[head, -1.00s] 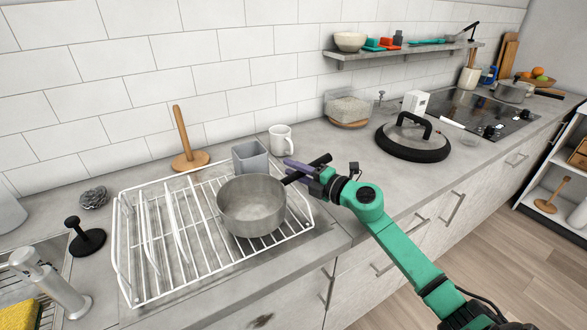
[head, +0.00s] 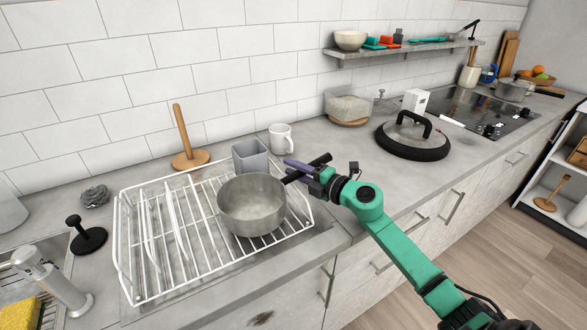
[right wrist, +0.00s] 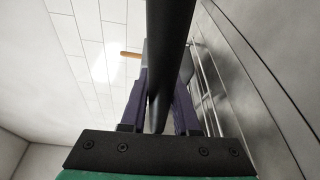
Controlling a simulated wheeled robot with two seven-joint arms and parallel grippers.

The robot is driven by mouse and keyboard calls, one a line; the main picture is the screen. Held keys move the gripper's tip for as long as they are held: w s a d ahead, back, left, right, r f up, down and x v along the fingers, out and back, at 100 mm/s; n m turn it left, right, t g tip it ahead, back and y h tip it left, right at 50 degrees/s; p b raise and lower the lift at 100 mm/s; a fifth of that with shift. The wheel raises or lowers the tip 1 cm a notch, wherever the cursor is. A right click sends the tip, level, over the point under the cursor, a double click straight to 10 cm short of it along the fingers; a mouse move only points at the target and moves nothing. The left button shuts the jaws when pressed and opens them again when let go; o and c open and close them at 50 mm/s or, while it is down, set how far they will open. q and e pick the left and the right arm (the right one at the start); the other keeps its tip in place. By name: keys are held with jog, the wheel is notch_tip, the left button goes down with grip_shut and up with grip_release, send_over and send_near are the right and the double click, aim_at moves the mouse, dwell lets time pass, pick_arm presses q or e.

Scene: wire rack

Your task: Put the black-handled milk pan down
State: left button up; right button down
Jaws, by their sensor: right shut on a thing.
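The milk pan (head: 252,207) is a grey metal pot with a black handle (head: 318,161). It is upright at the right part of the white wire rack (head: 128,262); I cannot tell whether its base touches the wires. My right gripper (head: 305,170) is shut on the black handle, coming from the right. In the right wrist view the handle (right wrist: 168,50) runs between the two dark fingers. The pan's body is not clearly visible there. My left gripper is not in view.
A grey cup (head: 250,156) stands at the rack's back edge, close behind the pan. Clear plates stand in the rack's left part. Counter right of the gripper is free up to a black-rimmed lid (head: 412,140).

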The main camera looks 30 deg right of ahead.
dwell(0.6)
jog(key=shift+f+b, duration=0.35)
jog(key=shift+b, duration=0.05)
jog(key=c, duration=0.6)
grip_release()
jog(key=shift+f, duration=0.1)
jog(key=shift+s, duration=0.15)
